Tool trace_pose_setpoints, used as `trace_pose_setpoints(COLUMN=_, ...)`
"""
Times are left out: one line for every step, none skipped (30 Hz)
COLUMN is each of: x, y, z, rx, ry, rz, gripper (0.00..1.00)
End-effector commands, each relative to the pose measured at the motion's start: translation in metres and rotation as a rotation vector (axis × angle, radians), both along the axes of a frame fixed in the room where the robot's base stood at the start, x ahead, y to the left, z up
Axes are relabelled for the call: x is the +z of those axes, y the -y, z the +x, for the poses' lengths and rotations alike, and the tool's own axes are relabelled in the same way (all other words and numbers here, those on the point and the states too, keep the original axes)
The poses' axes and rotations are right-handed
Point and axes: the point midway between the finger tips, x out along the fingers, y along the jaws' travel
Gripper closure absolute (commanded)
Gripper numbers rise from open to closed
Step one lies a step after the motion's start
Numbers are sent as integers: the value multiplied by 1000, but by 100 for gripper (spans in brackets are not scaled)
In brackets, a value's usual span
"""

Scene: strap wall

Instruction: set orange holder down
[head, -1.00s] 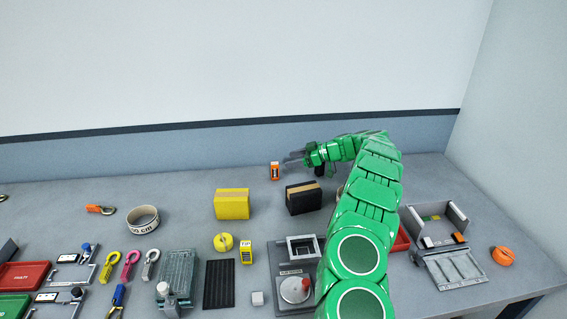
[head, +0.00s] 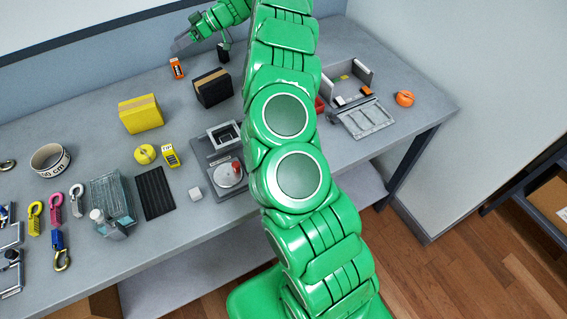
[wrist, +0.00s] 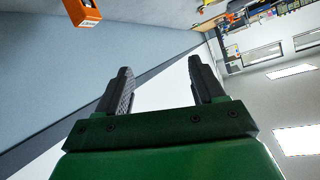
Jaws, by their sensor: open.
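The orange holder (head: 177,69) stands upright on the grey table (head: 90,215) near the back wall in the head view. It also shows at the top left of the wrist view (wrist: 82,12), partly cut off by the frame edge. My gripper (head: 180,42) is above and beside the holder in the head view, apart from it. In the wrist view the two dark fingers of my gripper (wrist: 160,82) are spread, with nothing between them.
A black box (head: 212,88) and a yellow box (head: 140,114) stand in front of the holder. A grey open fixture (head: 350,95) and orange roll (head: 404,98) are at the right.

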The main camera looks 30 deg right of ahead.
Motion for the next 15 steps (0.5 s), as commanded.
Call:
trace_pose_setpoints(x=11, y=-10, z=-9, rx=7, ry=-28, rz=1, gripper=32)
trace_pose_setpoints(x=17, y=-15, z=-15, rx=12, ry=-47, rz=1, gripper=32)
trace_pose_setpoints(x=23, y=-22, z=-23, rx=15, ry=-72, rz=0, gripper=32)
trace_pose_setpoints(x=27, y=-27, z=-28, rx=18, ry=-92, rz=-3, gripper=32)
trace_pose_setpoints(x=32, y=-32, z=-34, rx=22, ry=-111, rz=-6, gripper=32)
trace_pose_setpoints(x=39, y=-38, z=-42, rx=25, ry=-134, rz=-12, gripper=32)
trace_pose_setpoints(x=43, y=-43, z=-48, rx=29, ry=-152, rz=-16, gripper=32)
trace_pose_setpoints(x=47, y=-48, z=-55, rx=31, ry=-173, rz=-20, gripper=32)
trace_pose_setpoints(x=52, y=-54, z=-63, rx=34, ry=-198, rz=-27, gripper=32)
trace_pose_setpoints(x=56, y=-58, z=-70, rx=36, ry=-214, rz=-34, gripper=32)
trace_pose_setpoints(x=61, y=-61, z=-76, rx=36, ry=-230, rz=-40, gripper=32)
trace_pose_setpoints(x=66, y=-67, z=-86, rx=38, ry=-255, rz=-49, gripper=32)
trace_pose_setpoints(x=69, y=-71, z=-93, rx=40, ry=-273, rz=-58, gripper=32)
trace_pose_setpoints(x=72, y=-75, z=-100, rx=41, ry=-291, rz=-65, gripper=32)
trace_pose_setpoints(x=77, y=-79, z=-110, rx=41, ry=-314, rz=-78, gripper=32)
